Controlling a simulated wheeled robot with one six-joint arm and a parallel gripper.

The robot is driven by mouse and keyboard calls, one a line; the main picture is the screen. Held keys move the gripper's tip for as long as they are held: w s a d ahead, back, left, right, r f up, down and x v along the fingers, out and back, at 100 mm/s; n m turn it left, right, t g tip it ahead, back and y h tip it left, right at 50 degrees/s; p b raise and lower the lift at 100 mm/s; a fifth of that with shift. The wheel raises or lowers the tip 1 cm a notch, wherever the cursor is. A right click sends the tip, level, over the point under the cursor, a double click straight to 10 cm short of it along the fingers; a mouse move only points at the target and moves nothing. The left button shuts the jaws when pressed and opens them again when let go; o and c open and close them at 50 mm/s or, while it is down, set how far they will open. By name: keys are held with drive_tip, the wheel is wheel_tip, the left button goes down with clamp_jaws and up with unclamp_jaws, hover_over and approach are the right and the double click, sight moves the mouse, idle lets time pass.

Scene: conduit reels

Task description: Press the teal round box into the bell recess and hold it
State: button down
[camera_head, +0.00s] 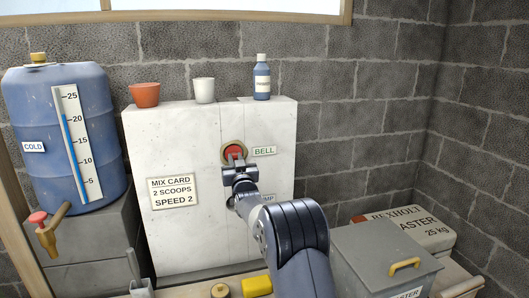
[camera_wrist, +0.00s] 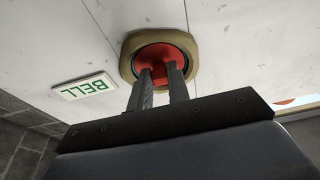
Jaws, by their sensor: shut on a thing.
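The bell recess (camera_head: 223,144) is a round tan-rimmed opening in the pale upright panel, left of the green BELL label (camera_head: 264,151). In the wrist view its rim (camera_wrist: 128,52) surrounds a red round piece (camera_wrist: 165,54) with a thin dark edge. My gripper (camera_head: 234,160) is in front of the recess. Its two fingers (camera_wrist: 161,72) reach the red piece and are shut on a red part between them. The fingers hide part of its face. I cannot tell how deep it sits.
On the panel's top stand a terracotta pot (camera_head: 145,95), a white pot (camera_head: 204,90) and a blue bottle (camera_head: 261,78). A blue barrel (camera_head: 88,110) stands left. A grey lidded bin (camera_head: 375,250) and a plaster sack (camera_head: 425,228) are right. My arm partly hides a lower label (camera_head: 268,198).

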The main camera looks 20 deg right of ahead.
drive_tip(key=c, duration=1.3)
unclamp_jaws()
drive_tip(key=shift+o, duration=0.2)
drive_tip(key=shift+s, duration=0.1)
drive_tip(key=b+v, duration=0.2)
drive_tip(key=v, duration=0.8)
drive_tip(key=shift+s+b, duration=0.3)
drive_tip(key=shift+w+f, duration=0.1)
drive_tip(key=p+x, duration=0.2)
drive_tip(key=x, duration=0.8)
drive_tip(key=shift+w+p, duration=0.3)
drive_tip(key=shift+p, duration=0.05)
